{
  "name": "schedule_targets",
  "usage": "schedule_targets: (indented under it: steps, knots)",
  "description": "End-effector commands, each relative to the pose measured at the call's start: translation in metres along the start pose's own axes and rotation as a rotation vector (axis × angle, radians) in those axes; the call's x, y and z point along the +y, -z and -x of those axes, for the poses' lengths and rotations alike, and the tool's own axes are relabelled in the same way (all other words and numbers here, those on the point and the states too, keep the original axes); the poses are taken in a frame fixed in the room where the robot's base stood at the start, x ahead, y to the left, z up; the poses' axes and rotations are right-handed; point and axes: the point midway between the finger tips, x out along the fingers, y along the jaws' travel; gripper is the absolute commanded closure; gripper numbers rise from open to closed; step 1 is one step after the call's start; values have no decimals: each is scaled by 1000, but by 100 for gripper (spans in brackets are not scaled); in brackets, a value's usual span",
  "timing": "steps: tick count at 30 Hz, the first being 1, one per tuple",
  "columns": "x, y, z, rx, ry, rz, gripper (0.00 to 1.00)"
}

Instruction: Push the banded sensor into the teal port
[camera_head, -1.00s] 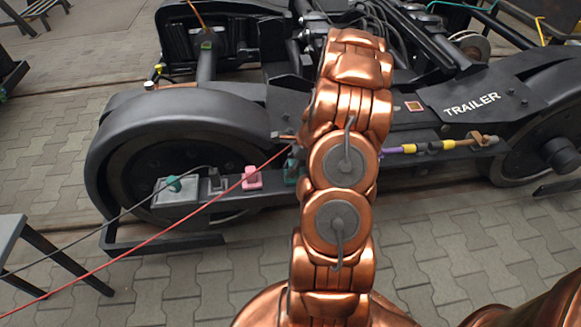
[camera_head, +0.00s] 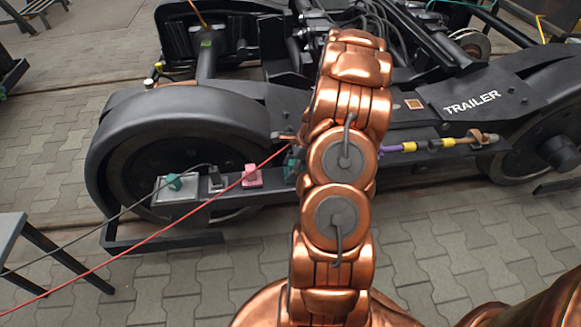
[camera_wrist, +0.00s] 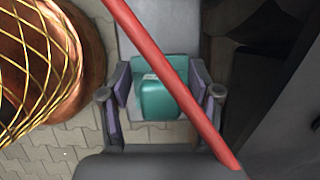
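In the wrist view a teal block (camera_wrist: 165,98), seemingly a port, sits on a grey bar between my gripper's two purple-padded fingers. My gripper (camera_wrist: 160,100) is open, one finger on each side of the block; I cannot tell whether they touch it. No sensor shows between the fingers. In the head view a teal piece (camera_head: 291,168) on the bogie's side bar is partly hidden by my arm, and my gripper is hidden behind that arm.
A red cable (camera_head: 200,204) runs to behind my arm and crosses in front of the fingers in the wrist view (camera_wrist: 172,75). A pink block (camera_head: 252,176), a dark connector with a cable (camera_head: 214,180) and a grey box (camera_head: 176,195) with a teal top (camera_head: 174,181) stand to the left.

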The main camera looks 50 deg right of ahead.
Motion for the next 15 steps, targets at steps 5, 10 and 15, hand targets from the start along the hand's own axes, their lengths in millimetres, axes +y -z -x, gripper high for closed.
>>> schedule_targets:
  steps: [5,10,15]
  knots:
    - [0,0,0,0,0,0,36]
    - [0,0,4,0,1,0,36]
    - [0,0,25,0,0,0,36]
